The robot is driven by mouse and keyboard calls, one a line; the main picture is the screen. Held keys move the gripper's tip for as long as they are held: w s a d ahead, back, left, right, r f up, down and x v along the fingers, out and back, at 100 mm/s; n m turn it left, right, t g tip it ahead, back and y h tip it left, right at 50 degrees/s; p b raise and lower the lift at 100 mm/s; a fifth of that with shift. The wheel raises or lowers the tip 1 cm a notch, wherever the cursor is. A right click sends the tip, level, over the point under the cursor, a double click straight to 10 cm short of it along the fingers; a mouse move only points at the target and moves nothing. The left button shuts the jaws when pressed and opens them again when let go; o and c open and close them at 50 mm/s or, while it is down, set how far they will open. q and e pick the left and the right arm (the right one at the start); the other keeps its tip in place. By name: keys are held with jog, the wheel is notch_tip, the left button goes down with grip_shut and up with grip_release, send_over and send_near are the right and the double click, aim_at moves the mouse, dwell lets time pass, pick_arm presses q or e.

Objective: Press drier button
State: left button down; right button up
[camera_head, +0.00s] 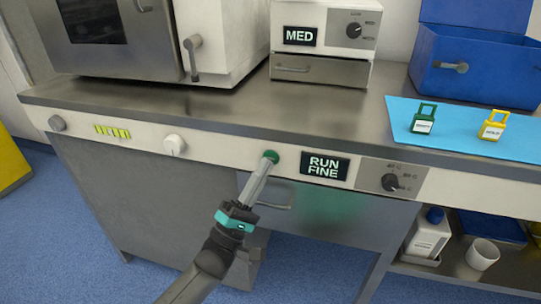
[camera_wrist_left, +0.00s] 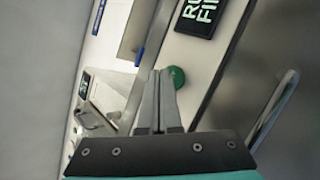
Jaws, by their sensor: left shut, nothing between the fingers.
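In the left wrist view, the green button (camera_wrist_left: 177,77) shows just right of the closed fingertips (camera_wrist_left: 160,74). I cannot tell whether the tips touch it or whether it is pressed in. My right gripper is not in view.
A dial (camera_head: 390,182) is right of the display; a white knob (camera_head: 174,145) is left of the button. A drawer handle (camera_head: 274,206) lies just below my fingers.

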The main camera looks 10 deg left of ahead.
pick_arm(q)
jog(key=shift+s, duration=0.25)
jog(key=s+p, duration=0.2)
jog(key=s, duration=0.3)
jog(key=shift+a+p, duration=0.1)
jog(key=shift+p, duration=0.3)
dwell(0.6)
